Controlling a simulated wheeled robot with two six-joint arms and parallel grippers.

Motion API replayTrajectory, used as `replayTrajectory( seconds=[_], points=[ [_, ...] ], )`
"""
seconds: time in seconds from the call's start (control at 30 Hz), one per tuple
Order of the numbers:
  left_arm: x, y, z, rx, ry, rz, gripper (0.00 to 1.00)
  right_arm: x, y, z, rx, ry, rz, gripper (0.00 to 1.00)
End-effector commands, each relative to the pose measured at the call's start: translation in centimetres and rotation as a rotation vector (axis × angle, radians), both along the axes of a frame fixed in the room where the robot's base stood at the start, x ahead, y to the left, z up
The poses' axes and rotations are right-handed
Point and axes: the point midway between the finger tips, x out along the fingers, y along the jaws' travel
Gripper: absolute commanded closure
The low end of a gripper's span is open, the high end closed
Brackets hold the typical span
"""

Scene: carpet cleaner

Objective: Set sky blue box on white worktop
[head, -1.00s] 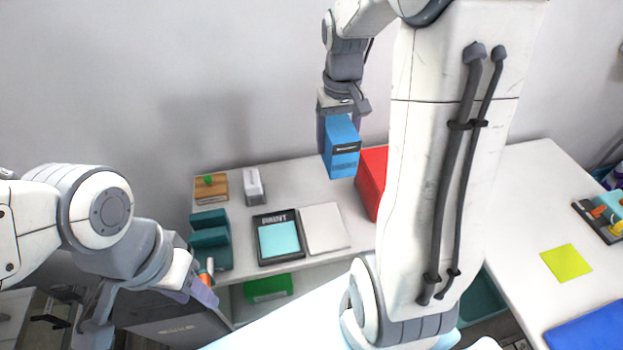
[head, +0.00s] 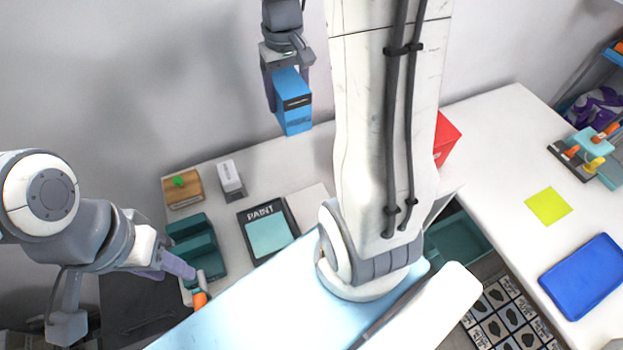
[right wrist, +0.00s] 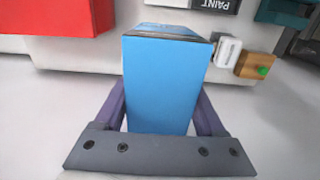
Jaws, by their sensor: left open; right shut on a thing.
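The sky blue box (head: 291,103) hangs in my right gripper (head: 288,75), which is shut on it, above the back of the white worktop (head: 290,176). In the right wrist view the box (right wrist: 165,85) fills the space between the two purple fingers of the right gripper (right wrist: 163,115). No contact between box and worktop shows. My left gripper (head: 122,298) is open and empty at the lower left, beside the front left of the worktop. The white surface continues to the right (head: 500,140).
A paint tray (head: 268,232), teal holder (head: 197,245), wooden block (head: 183,188) and white-grey block (head: 230,180) stand on the left section. A red box (head: 445,138) is partly behind my arm. A yellow-green sheet (head: 548,206) and blue tray (head: 585,275) lie right, with bare surface around them.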

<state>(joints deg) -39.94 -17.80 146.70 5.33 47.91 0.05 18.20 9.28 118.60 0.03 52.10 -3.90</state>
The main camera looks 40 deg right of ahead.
Motion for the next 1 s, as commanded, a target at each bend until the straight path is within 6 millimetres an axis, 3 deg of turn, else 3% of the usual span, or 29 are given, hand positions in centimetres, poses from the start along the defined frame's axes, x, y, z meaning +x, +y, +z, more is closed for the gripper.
replayTrajectory(
  seconds=[0.23,0.63,0.87,1.0],
  points=[
    [0.0,0.0,-2.2,0.0,0.0,0.0,0.55,0.0,-0.1,-2.2,0.0,-0.001,-0.002,1.0],
    [0.0,0.0,-7.9,0.0,0.0,-0.001,0.55,0.0,-0.2,-7.9,0.0,-0.001,-0.003,1.0],
    [0.0,0.0,-9.0,0.0,0.0,-0.001,0.55,-0.1,-0.2,-9.5,0.0,0.001,-0.003,1.0],
    [0.0,0.0,-8.9,0.0,0.0,-0.001,0.55,-0.2,-0.2,-11.9,0.001,0.006,-0.003,1.0]
  ],
)
